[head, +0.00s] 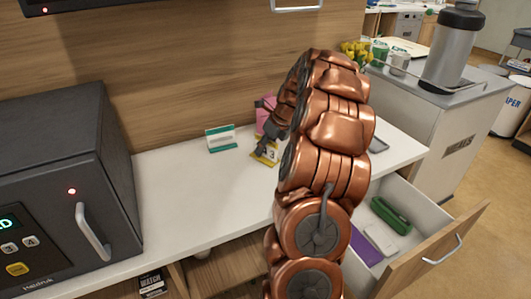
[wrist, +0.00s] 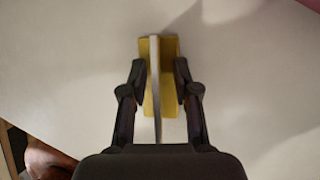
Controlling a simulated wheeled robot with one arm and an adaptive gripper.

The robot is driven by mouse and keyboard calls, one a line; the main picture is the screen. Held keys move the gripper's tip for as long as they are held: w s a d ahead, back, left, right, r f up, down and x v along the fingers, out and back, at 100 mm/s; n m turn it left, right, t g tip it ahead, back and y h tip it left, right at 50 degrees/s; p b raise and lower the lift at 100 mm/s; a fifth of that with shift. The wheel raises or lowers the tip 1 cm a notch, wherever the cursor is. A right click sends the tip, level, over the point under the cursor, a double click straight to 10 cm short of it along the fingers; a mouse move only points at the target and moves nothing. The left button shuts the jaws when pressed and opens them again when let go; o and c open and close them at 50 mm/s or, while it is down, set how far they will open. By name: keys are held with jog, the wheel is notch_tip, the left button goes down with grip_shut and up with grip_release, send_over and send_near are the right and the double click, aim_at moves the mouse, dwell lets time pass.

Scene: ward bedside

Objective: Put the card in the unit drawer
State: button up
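A card stand with a yellow base (head: 267,153), marked with a 3, stands on the white counter. The wrist view looks down on the yellow base (wrist: 171,75) and a thin white upright card (wrist: 155,80) in it. My gripper (wrist: 160,70) is open, with one finger on each side of the stand, apart from the card. In the head view my gripper (head: 268,138) is partly hidden by my copper arm. The unit drawer (head: 430,262) at the lower right is pulled open. It holds a green case (head: 391,215), a purple item (head: 365,246) and a whitish item (head: 381,238).
A green-and-white card stand (head: 221,138) stands left of my gripper. A pink object (head: 265,108) is behind it. A dark safe-like box (head: 65,180) fills the counter's left. A side cabinet (head: 440,125) with a grey bottle (head: 453,50) stands at right.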

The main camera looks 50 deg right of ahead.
grip_shut()
jog(key=shift+b, duration=0.6)
notch_tip(320, 180, up, 19)
jog(key=p, duration=0.1)
jog(key=shift+f, duration=0.2)
